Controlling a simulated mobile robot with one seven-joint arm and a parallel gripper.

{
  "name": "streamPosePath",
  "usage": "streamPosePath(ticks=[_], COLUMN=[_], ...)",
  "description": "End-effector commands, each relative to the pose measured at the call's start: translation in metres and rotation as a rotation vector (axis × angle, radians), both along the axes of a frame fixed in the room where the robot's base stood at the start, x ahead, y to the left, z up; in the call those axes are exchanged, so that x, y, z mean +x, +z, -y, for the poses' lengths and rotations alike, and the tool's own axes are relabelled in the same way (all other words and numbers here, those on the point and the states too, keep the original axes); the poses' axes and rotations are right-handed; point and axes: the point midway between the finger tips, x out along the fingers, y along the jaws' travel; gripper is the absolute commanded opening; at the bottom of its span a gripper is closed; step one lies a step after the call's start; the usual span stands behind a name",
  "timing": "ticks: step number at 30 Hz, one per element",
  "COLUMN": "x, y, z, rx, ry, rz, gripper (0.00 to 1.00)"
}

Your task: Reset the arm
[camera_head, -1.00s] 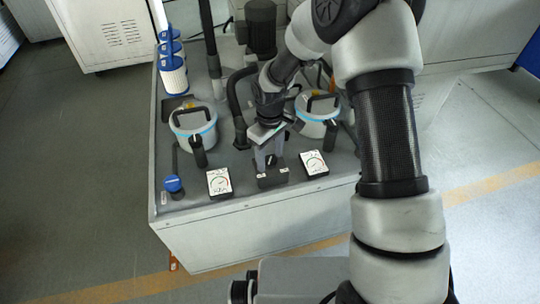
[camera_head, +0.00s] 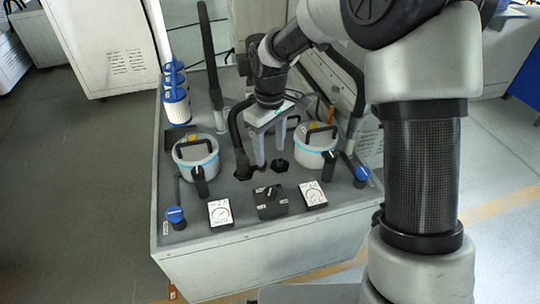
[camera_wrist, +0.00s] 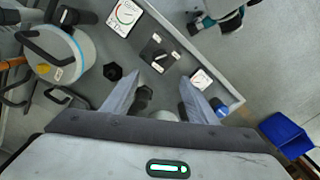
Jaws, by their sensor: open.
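My gripper (camera_head: 270,160) is open and empty, its two fingers pointing down above the grey top of the machine cabinet (camera_head: 235,200). In the head view it is between the two white filter pots, behind the black switch box (camera_head: 271,203). In the wrist view my gripper (camera_wrist: 155,92) shows two spread fingers at the lower middle, with the switch box (camera_wrist: 158,55) beyond them and apart from them. My arm rises from the lower right and reaches over the cabinet.
A left pot (camera_head: 196,157) and right pot (camera_head: 316,150) with black handles flank my gripper. Two dial gauges (camera_head: 220,212) (camera_head: 313,195) sit at the front edge. Blue-capped valves (camera_head: 175,214) (camera_head: 361,176) and upright black hoses (camera_head: 208,50) stand nearby. Floor at left is clear.

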Motion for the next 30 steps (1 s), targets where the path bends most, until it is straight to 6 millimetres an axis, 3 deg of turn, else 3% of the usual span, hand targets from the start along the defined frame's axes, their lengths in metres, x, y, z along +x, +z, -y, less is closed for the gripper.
streamPosePath(ticks=[17, 20, 23, 27, 30], x=[-0.001, -0.008, -0.023, -0.061, -0.094], y=[0.007, 0.027, 0.063, 0.116, 0.145], z=[0.002, 0.013, 0.033, 0.068, 0.091], rx=[-0.002, -0.009, -0.02, -0.018, 0.0], ry=[-0.007, -0.043, -0.119, -0.27, -0.385], rz=[0.005, 0.035, 0.09, 0.182, 0.246], gripper=[0.53, 0.53, 0.53, 0.53, 0.53])
